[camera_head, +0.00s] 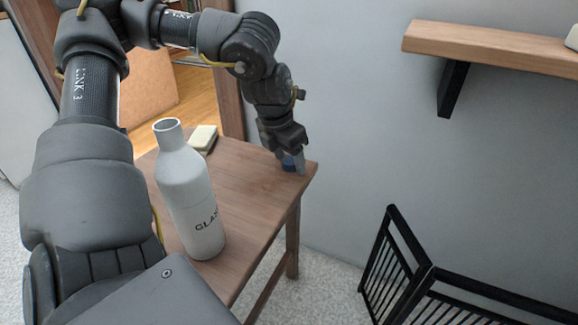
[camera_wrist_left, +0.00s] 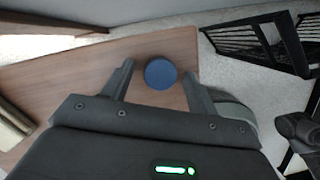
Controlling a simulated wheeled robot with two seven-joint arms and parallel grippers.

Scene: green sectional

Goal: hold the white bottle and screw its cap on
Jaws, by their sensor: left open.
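The white bottle (camera_head: 187,193) stands upright on the wooden table, with dark lettering on its side and its neck open with no cap on it. A round blue cap (camera_wrist_left: 161,74) lies at the far right corner of the table, well apart from the bottle. My left gripper (camera_head: 292,166) is open and low over that corner. In the left wrist view its two fingers (camera_wrist_left: 158,80) are on either side of the cap, with visible gaps. In the head view the fingers partly hide the cap.
The wooden table (camera_head: 245,188) has bare room between bottle and cap. A small pale block (camera_head: 203,138) lies at its back edge. A black metal gate (camera_head: 400,262) stands on the carpet to the right. A wooden shelf (camera_head: 490,45) is on the wall.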

